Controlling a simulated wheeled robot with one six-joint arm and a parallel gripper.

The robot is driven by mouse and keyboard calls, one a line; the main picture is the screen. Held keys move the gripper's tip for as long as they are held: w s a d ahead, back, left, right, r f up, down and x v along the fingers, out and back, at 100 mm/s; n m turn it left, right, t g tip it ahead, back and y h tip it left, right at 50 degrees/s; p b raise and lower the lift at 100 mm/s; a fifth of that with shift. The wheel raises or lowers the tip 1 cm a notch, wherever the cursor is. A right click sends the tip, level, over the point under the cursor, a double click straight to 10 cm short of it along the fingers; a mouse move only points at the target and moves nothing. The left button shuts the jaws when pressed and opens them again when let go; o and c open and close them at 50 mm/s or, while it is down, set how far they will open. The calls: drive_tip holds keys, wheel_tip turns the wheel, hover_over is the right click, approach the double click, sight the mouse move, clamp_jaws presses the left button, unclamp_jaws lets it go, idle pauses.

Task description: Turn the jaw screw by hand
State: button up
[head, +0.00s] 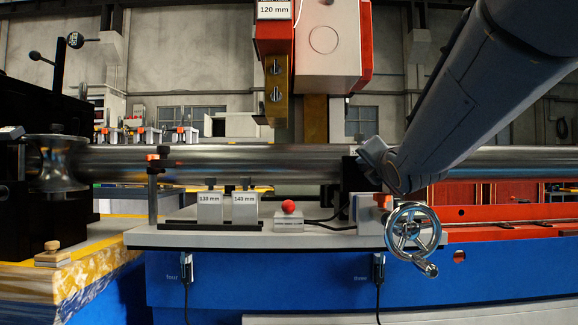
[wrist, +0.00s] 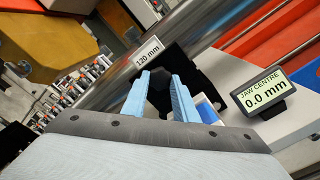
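A chrome handwheel (head: 413,232) with a side crank handle (head: 427,269) is mounted on the front of the bench; I take it to be the jaw screw's wheel. My gripper's two blue fingers show in the wrist view, open and empty (wrist: 158,76). A dark jaw block (wrist: 160,92) is seen between and beyond the fingers; I cannot tell whether they touch it. In the head view my arm ends just above and left of the wheel, apart from it, and its fingers are not clear. A display (wrist: 264,92) reads "JAW CENTRE 0.0 mm".
A long steel tube (head: 250,160) runs across behind the bench top. Blocks marked 130 mm (head: 209,207) and 140 mm (head: 245,207) and a red button (head: 289,207) stand left of the wheel. The space before the wheel is clear.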

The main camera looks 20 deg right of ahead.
drive_tip(key=o, duration=0.4)
drive_tip(key=shift+c, duration=0.2)
drive_tip(key=shift+v, duration=1)
drive_tip(key=shift+f+n+b, duration=0.15)
drive_tip(key=shift+n+b, duration=0.45)
drive_tip(key=n, duration=0.3)
drive_tip(key=shift+n, duration=0.4)
drive_tip(key=n, duration=0.4)
